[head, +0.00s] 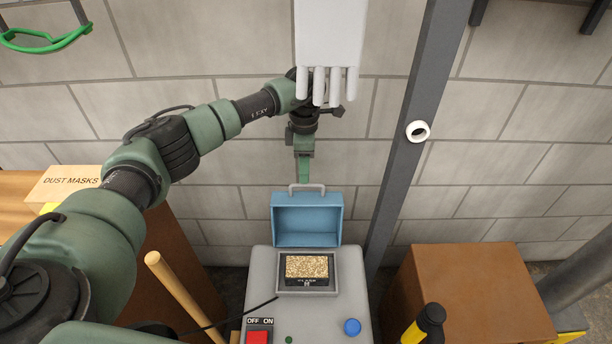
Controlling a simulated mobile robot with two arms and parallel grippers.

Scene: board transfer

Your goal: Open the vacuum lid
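The vacuum (262,285) is a grey box at the bottom middle. Its blue lid (307,220) stands raised behind the opening, hollow side facing me, with a grey handle (318,188) on its top edge. In the opening sits a black-framed block with a speckled tan top (306,267). My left gripper (303,178) points down just above the lid handle, its fingertips at or very near it. The fingers look narrow from here, and I cannot tell whether they are closed or touch the handle. My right gripper is out of view.
The vacuum has a red OFF/ON switch (258,338) and a blue knob (352,327). A white glove (331,40) hangs above, partly over my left arm. A cardboard box (470,290) stands right, a grey post (400,165) behind, a wooden handle (185,297) left.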

